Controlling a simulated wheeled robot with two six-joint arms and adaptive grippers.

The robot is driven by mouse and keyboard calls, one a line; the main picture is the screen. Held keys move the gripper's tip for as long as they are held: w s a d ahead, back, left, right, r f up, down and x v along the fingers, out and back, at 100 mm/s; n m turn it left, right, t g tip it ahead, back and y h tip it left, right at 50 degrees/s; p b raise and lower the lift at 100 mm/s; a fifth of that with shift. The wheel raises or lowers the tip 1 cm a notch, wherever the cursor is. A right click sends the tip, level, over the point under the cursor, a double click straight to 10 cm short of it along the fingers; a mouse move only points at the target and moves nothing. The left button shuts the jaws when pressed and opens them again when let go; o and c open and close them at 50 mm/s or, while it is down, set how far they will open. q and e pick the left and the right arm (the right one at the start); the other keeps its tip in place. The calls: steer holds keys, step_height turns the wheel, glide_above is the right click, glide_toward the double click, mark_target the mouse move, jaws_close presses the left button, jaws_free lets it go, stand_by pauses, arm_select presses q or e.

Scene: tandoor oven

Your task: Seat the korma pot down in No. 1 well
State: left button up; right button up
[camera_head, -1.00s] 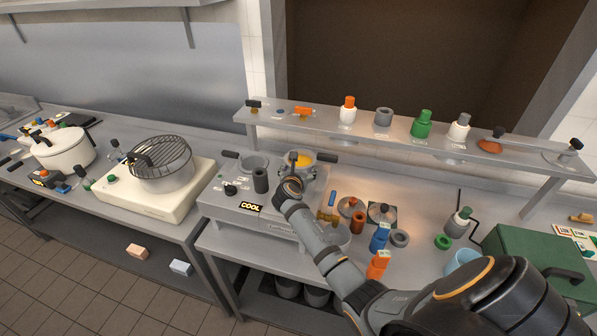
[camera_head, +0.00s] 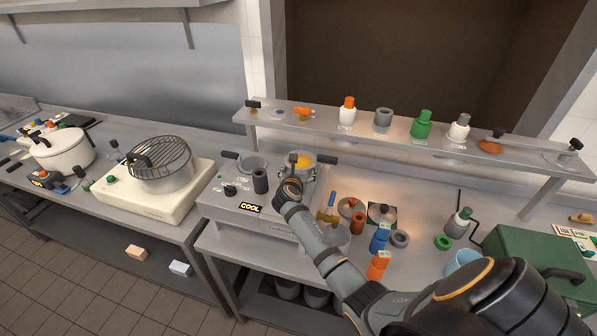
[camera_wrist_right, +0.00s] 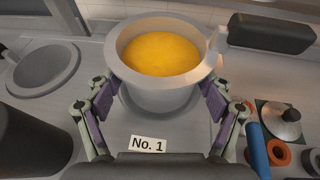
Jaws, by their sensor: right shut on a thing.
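The korma pot (camera_head: 309,174) is a grey metal pot full of yellow-orange korma, at the right side of the warmer unit. In the right wrist view the pot (camera_wrist_right: 160,98) looks upright, with its dark handle (camera_wrist_right: 271,33) pointing right. My right gripper (camera_head: 291,178) is shut on the pot, its purple-padded fingers on either side of the body in the wrist view (camera_wrist_right: 159,103). The No. 1 well (camera_wrist_right: 124,106) shows as a ring around the pot's lower part, behind the "No. 1" label. The pot's base is hidden, so I cannot tell its height there. My left gripper is not in view.
An empty-looking second well (camera_head: 253,163) lies to the left, with a dark cylinder (camera_head: 261,181) in front. A shelf (camera_head: 400,135) with bottles runs behind. Lids, bottles and rings crowd the counter right of the warmer (camera_head: 235,200).

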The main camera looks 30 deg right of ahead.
steer(key=shift+f+b, duration=0.75)
steer(key=shift+f, duration=0.75)
steer(key=shift+r+p, duration=0.15)
steer(key=shift+p, duration=0.2)
steer(key=shift+f, duration=0.3)
steer(key=o, duration=1.5)
steer(key=shift+a, duration=0.1)
steer(key=shift+o, duration=0.6)
steer(key=shift+f, duration=0.1)
steer(key=shift+s+f, duration=0.1)
steer(key=shift+a, duration=0.1)
